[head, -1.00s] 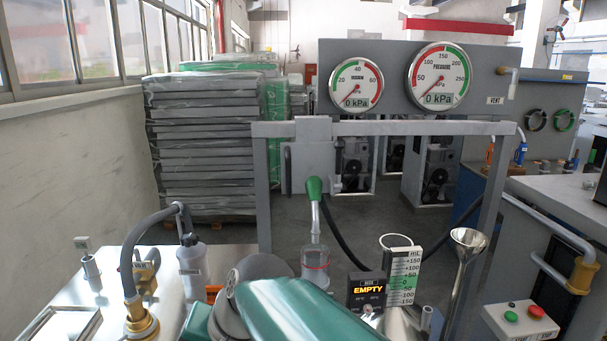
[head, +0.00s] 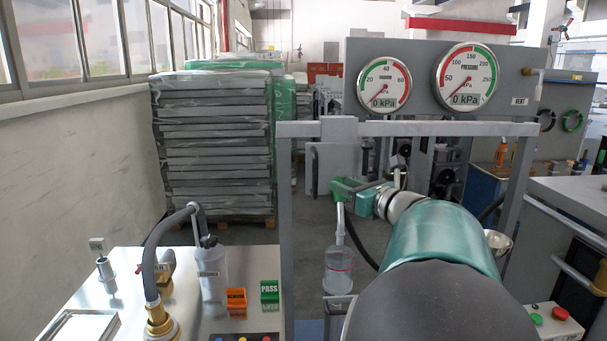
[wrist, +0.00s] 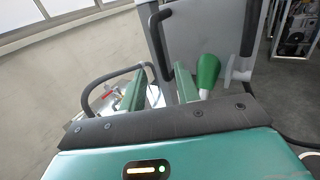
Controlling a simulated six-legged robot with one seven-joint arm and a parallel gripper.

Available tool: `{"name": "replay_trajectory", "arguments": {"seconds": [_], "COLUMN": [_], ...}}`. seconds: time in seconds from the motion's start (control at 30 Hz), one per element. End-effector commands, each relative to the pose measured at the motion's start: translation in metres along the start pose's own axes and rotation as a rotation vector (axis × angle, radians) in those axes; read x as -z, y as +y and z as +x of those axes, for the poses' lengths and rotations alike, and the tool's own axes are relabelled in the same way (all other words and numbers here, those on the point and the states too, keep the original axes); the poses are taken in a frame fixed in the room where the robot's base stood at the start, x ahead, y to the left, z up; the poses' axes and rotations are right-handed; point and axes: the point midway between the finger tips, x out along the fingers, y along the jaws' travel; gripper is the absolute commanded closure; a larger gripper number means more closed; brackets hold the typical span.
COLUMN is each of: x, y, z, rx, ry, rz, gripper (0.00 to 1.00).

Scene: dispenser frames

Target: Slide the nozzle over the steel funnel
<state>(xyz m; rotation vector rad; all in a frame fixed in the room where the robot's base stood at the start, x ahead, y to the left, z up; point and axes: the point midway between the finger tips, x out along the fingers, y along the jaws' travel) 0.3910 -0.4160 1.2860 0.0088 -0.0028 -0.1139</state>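The nozzle's bent metal pipe (head: 341,222) hangs at the grey frame, pointing down over a clear cup (head: 338,272). Its green grip shows in the wrist view (wrist: 208,72), just right of my right finger, not between the fingers. My gripper (head: 350,188) is beside that grip in the head view, where the two greens overlap. In the wrist view my gripper (wrist: 158,92) has its two green fingers apart, with an empty gap. Whether a finger touches the grip, I cannot tell. The steel funnel (head: 497,241) shows only its rim; my arm hides the rest.
The grey frame's top bar (head: 420,128) and posts stand around the nozzle. A steel bench (head: 120,285) with a grey bottle (head: 212,272), a hose and PASS block (head: 270,291) is at the left. A control box (head: 540,320) is at lower right.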

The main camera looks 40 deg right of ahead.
Motion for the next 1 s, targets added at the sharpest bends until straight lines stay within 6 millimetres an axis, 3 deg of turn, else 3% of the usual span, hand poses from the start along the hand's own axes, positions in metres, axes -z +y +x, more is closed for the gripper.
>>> {"name": "replay_trajectory", "arguments": {"seconds": [0.3, 0.5, 0.7, 0.93, 1.0], "x": [0.001, 0.001, 0.001, 0.001, 0.001], "y": [0.002, 0.004, 0.004, 0.004, 0.004], "z": [0.067, 0.100, 0.113, 0.114, 0.114], "rx": [-0.004, -0.004, -0.002, -0.002, -0.002], "ry": [0.002, 0.003, 0.002, 0.002, 0.002], "rz": [-0.001, -0.003, -0.002, -0.003, -0.003], "gripper": [0.68, 0.68, 0.68, 0.68, 0.80]}}
